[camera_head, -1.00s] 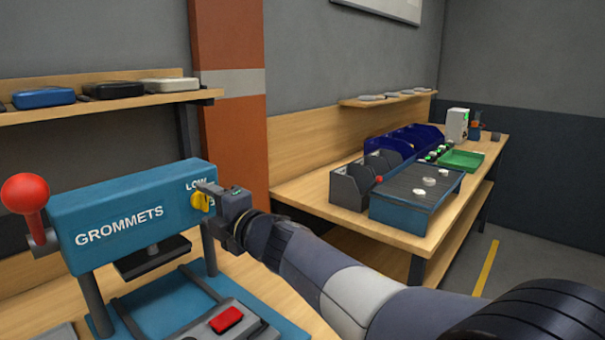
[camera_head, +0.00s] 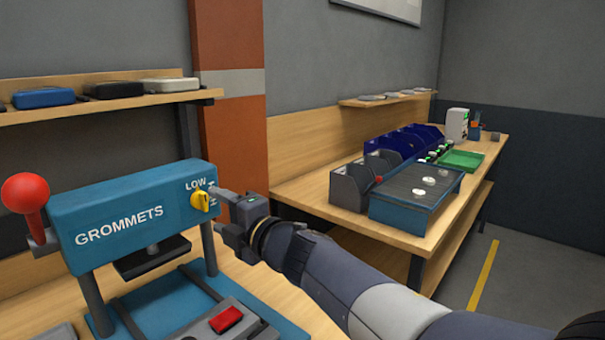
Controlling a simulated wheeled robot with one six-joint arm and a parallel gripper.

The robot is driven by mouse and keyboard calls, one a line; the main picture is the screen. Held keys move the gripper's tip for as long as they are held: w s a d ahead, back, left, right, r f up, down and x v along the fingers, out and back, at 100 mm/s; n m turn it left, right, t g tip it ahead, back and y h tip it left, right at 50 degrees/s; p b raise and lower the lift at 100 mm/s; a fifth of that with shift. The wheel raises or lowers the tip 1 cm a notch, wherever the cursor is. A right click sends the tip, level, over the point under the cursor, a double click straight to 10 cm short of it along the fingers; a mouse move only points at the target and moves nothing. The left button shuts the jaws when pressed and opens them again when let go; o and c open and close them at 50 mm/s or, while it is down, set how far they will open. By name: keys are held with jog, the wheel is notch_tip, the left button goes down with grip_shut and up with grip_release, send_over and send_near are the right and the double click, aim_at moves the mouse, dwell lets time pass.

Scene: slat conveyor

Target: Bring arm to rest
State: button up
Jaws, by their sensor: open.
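My gripper (camera_head: 213,209) is open and empty. It is just right of the blue grommet press (camera_head: 130,215), level with the yellow knob (camera_head: 200,201) on the press's front. A gap shows between the fingers and the knob. The knob sits under the word LOW, and other lettering beside it is partly hidden. My arm reaches in from the lower right.
The press has a red ball lever (camera_head: 25,194) at left and a red block (camera_head: 226,319) near its base. A shelf (camera_head: 110,107) with several flat cases is above. At right, a bench (camera_head: 300,190) holds a slat conveyor (camera_head: 415,198), bins and a green tray (camera_head: 461,159).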

aim_at(206, 202)
jog(key=x, duration=0.5)
jog(key=shift+f, duration=0.1)
jog(key=shift+d+r+m+p, duration=0.1)
jog(key=shift+r+m+p, duration=0.15)
jog(key=shift+m+p, duration=0.45)
jog(key=shift+s+d+r+m+p, duration=0.1)
jog(key=shift+r+m+p, duration=0.05)
jog(key=shift+m+p, duration=0.9)
jog(key=m+p, duration=0.5)
jog(key=m, duration=0.1)
jog(key=shift+m+p, duration=0.35)
jog(key=shift+p, duration=0.05)
jog(key=m+p, duration=0.4)
jog(key=p, duration=0.1)
jog(key=m+p, duration=0.3)
jog(key=p, duration=0.3)
jog(key=shift+d+m, duration=0.1)
jog(key=shift+m, duration=0.3)
jog(key=shift+d+f, duration=0.15)
jog(key=shift+f, duration=0.05)
jog(key=shift+s+d, duration=0.3)
jog(key=shift+d, duration=0.05)
